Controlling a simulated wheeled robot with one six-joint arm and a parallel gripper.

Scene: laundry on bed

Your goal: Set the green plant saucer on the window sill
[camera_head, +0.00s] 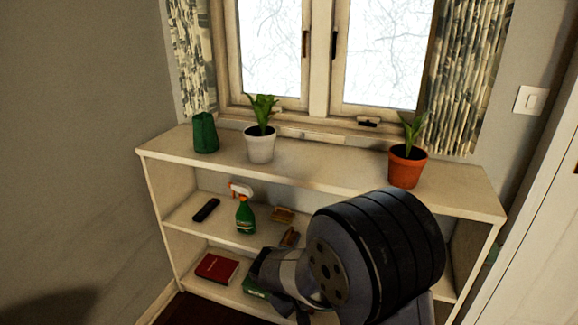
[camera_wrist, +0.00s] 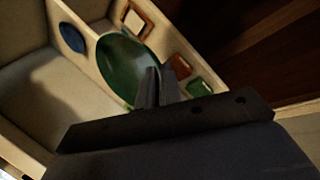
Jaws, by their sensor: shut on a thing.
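The green plant saucer (camera_wrist: 118,68) is a round, glossy dark green dish in the wrist view. My gripper (camera_wrist: 158,80) is shut on its edge, and the fingers cover part of that rim. In the head view my gripper (camera_head: 268,268) is low in front of the shelf unit, partly behind my arm. I cannot make out the saucer clearly there. The window sill (camera_head: 315,134) runs below the window, behind the shelf top, well above my gripper.
The shelf top (camera_head: 315,170) bears a green pot-like object (camera_head: 205,133), a white potted plant (camera_head: 260,144) and an orange potted plant (camera_head: 406,166). A red book (camera_head: 216,268) is on the lower shelf.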

